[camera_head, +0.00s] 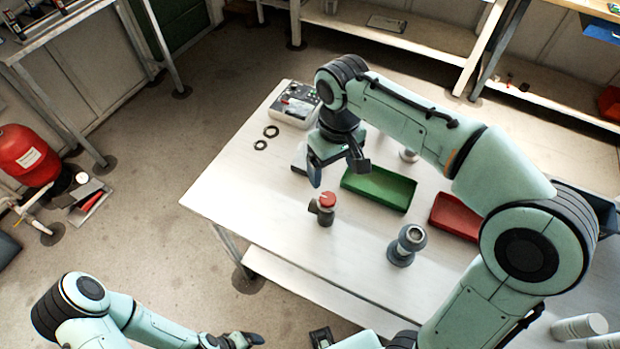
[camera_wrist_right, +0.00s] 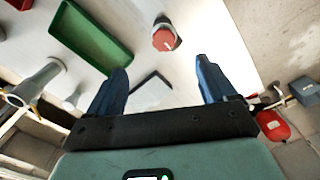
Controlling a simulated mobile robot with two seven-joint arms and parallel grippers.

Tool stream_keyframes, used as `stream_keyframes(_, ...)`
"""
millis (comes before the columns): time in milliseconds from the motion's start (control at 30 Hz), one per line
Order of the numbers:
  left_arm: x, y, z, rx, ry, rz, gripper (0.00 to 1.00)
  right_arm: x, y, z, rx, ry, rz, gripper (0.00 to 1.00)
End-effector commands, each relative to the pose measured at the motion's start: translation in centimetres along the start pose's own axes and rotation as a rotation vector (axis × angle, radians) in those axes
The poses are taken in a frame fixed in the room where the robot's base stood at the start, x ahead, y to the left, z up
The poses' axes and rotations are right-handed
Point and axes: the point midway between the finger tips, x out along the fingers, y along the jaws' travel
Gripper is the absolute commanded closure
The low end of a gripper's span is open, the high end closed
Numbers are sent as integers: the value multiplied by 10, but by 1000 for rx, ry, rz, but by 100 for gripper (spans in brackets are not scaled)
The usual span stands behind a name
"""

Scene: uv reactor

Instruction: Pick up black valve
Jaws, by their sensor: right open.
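The black valve (camera_head: 325,214) stands upright on the white table; it is a dark body with a red round cap and a short side port. In the right wrist view the valve (camera_wrist_right: 164,36) shows from above, beyond the fingertips and roughly between their lines. My right gripper (camera_head: 338,172) is open and empty above the table, behind the valve in the head view and apart from it. Its two fingers also show in the wrist view (camera_wrist_right: 160,70). My left gripper (camera_head: 240,340) is low at the bottom edge, away from the table; its jaws are unclear.
A green tray (camera_head: 379,198) lies right of the valve, with a red tray (camera_head: 455,221) farther right. A grey flanged pipe piece (camera_head: 406,247) stands to the front right. Two black rings (camera_head: 266,138) and a control box (camera_head: 296,105) lie at the back left. The table's left front is clear.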

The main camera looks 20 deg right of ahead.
Motion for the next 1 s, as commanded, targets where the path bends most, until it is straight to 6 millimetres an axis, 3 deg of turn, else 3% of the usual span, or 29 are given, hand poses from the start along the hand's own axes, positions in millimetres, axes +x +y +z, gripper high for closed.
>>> stream_keyframes(167,3,-2,2,-2,-4,-1,18,8,0,1,0,-2,0,16)
stream_keyframes(500,16,-8,8,-5,-12,-4,18,70,-1,1,0,-4,0,16)
stream_keyframes(767,18,-9,8,-5,-13,-4,18,89,-2,1,-1,-2,-1,16)
stream_keyframes(1000,21,-11,9,-5,-15,-5,18,124,-7,1,0,-4,0,16)
